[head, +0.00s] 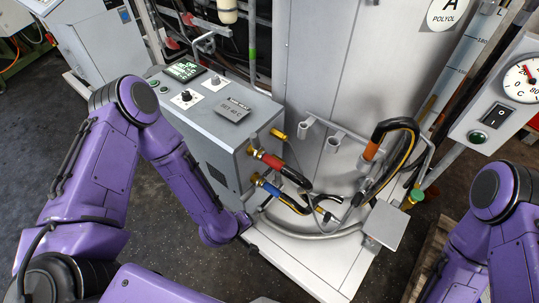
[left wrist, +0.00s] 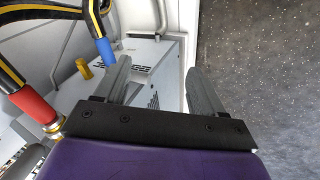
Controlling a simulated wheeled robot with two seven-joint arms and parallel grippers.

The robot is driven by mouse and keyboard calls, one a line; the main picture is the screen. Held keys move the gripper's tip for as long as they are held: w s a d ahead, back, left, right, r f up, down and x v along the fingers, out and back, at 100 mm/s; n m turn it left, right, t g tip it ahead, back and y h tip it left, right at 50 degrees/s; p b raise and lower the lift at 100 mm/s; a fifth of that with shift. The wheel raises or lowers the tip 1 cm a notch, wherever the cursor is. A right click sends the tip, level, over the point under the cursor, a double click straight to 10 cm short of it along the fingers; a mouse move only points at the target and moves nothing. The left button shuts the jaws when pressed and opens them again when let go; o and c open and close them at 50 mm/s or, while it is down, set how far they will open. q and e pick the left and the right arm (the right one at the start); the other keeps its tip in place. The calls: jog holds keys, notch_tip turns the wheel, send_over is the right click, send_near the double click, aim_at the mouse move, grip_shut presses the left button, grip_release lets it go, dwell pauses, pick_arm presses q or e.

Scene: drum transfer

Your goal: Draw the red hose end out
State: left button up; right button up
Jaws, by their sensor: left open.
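The red hose end (head: 269,159) is on a brass fitting (head: 253,151) at the right side of the grey control box, with a black and yellow hose leading right. It also shows in the left wrist view (left wrist: 32,105), left of my gripper's base and apart from it. The blue hose end (head: 267,187) is just below the red one, and it shows in the left wrist view (left wrist: 106,50) near the left finger. My left gripper (left wrist: 160,76) is open with nothing between its fingers. In the head view my left wrist is low beside the box's front corner. My right gripper is out of view.
The grey control box (head: 219,140) stands left of a tall metal cabinet (head: 322,60). A hose with an orange end (head: 371,149) hangs on the rack at right. A brass stub (head: 278,134) juts above the red end. Open dark floor (head: 180,260) lies at the front.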

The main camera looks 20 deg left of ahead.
pick_arm(q)
jog(key=w+d+r+n+t+h+p, duration=0.1)
jog(key=w+r+n, duration=0.1)
jog(key=w+r, duration=0.45)
jog(key=n+t+h+p, duration=0.1)
jog(key=t, duration=0.2)
send_near(282, 168)
jog(key=w+a, duration=0.3)
jog(key=a, duration=0.1)
jog(key=b+x, duration=0.1)
jog(key=x, duration=0.1)
jog(key=b+x, duration=0.2)
jog(key=x, duration=0.1)
jog(key=s+f+b+x, duration=0.1)
jog(key=b+x, duration=0.1)
jog(key=x, duration=0.1)
jog(key=shift+d+f, duration=0.15)
jog(key=shift+w+d+f+b, duration=0.15)
jog(key=shift+w+f+b, duration=0.1)
jog(key=shift+w+b, duration=0.3)
jog(key=shift+s, duration=0.1)
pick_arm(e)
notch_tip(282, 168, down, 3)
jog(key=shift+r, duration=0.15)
